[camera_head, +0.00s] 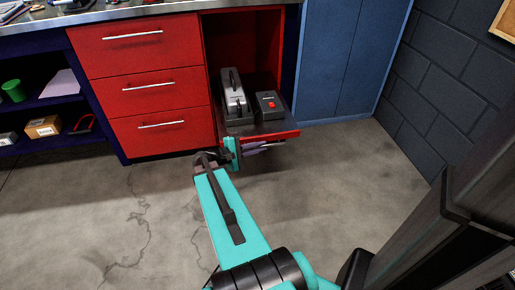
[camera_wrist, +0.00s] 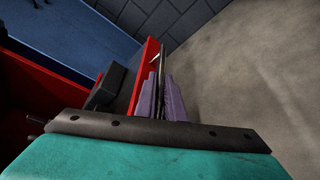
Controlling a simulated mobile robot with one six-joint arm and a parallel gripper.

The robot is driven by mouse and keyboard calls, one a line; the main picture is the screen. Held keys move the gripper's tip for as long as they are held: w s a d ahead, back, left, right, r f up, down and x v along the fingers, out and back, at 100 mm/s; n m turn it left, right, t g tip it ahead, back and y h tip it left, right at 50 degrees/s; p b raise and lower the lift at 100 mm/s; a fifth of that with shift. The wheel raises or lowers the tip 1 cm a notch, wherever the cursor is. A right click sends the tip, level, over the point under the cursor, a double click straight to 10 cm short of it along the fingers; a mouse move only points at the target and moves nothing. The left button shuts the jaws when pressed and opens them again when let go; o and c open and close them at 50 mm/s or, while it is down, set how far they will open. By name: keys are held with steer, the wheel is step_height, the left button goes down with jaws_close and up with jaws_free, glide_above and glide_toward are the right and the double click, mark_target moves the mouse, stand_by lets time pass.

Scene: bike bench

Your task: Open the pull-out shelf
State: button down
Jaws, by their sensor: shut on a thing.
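The pull-out shelf (camera_head: 284,135) is a dark tray with a red front edge at the bottom of an open red cabinet bay. It stands out from the bay, over the floor. Two dark cases rest on it. My gripper (camera_head: 258,147) is at the shelf's front, and its purple-grey fingers are shut on the handle. In the wrist view the fingers (camera_wrist: 162,100) close around a thin metal bar, the shelf handle (camera_wrist: 160,65), beside the red shelf front (camera_wrist: 147,62). The arm hides part of the handle in the head view.
A grey case (camera_head: 234,97) and a dark box with a red button (camera_head: 271,106) sit on the shelf. Red drawers (camera_head: 150,90) are to the left, a blue cabinet (camera_head: 345,60) to the right. The concrete floor (camera_head: 330,180) in front is clear.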

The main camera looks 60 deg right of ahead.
steer(key=c, duration=2.1)
jaws_free()
steer(key=shift+s+d, duration=0.15)
steer(key=shift+s, duration=0.35)
steer(key=shift+w, duration=0.1)
steer(key=shift+p+v, duration=1.35)
steer(key=shift+v, duration=5.55)
steer(key=shift+r, duration=0.1)
